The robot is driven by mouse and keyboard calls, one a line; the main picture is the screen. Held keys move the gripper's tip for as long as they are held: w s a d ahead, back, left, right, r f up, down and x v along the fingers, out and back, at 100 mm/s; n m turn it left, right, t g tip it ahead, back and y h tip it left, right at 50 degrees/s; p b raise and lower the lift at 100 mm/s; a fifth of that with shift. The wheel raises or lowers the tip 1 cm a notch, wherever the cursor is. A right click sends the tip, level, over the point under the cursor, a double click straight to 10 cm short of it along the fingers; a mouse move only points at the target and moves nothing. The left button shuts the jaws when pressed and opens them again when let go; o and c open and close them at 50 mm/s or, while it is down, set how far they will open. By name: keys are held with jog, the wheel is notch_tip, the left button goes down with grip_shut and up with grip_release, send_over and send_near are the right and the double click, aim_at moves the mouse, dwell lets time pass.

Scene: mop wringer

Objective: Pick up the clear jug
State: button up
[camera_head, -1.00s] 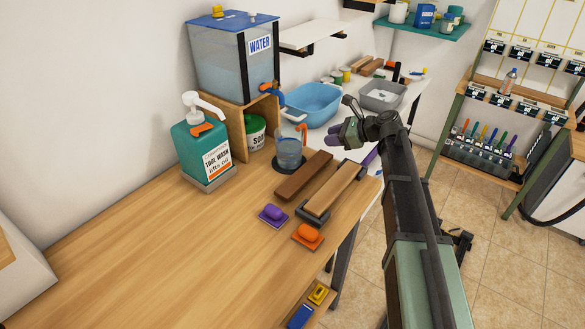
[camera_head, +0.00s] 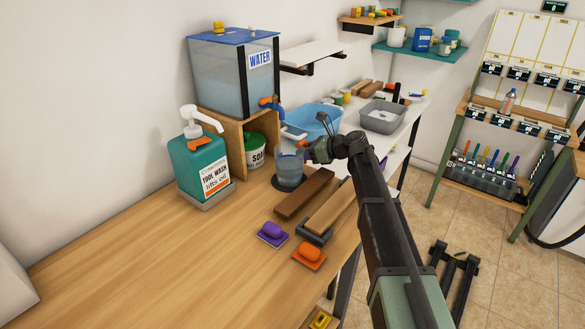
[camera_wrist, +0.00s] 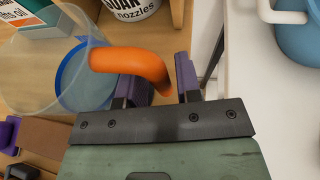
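The clear jug (camera_head: 289,165) stands upright on a dark round pad at the workbench's back right, bluish at its lower part. It also shows in the wrist view (camera_wrist: 40,65), with its orange handle (camera_wrist: 128,63) curving toward my gripper. My gripper (camera_head: 312,152) is at the jug's right side, at the handle. In the wrist view the purple fingers of my gripper (camera_wrist: 160,82) are apart, and the handle's curved end lies between them. Whether a finger touches it is unclear.
The water tank (camera_head: 232,75) with its tap stands on a wooden stand behind the jug. A soap nozzles tub (camera_head: 255,152) and tool wash bottle (camera_head: 198,165) are to the left. Wooden bars (camera_head: 304,193) lie in front. A blue basin (camera_head: 312,120) is behind.

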jog(key=shift+a, duration=0.15)
grip_shut()
dwell(0.4)
jog(key=shift+d+r+p, duration=0.2)
jog(key=shift+r+p, duration=0.3)
jog(key=shift+p, duration=0.15)
notch_tip(320, 180, up, 7)
jog(key=p, duration=0.6)
jog(key=shift+f+p, duration=0.2)
jog(key=shift+p, duration=0.1)
jog(key=s+d, duration=1.1)
jog(key=d, duration=0.4)
jog(key=shift+s+d+f+b, duration=0.35)
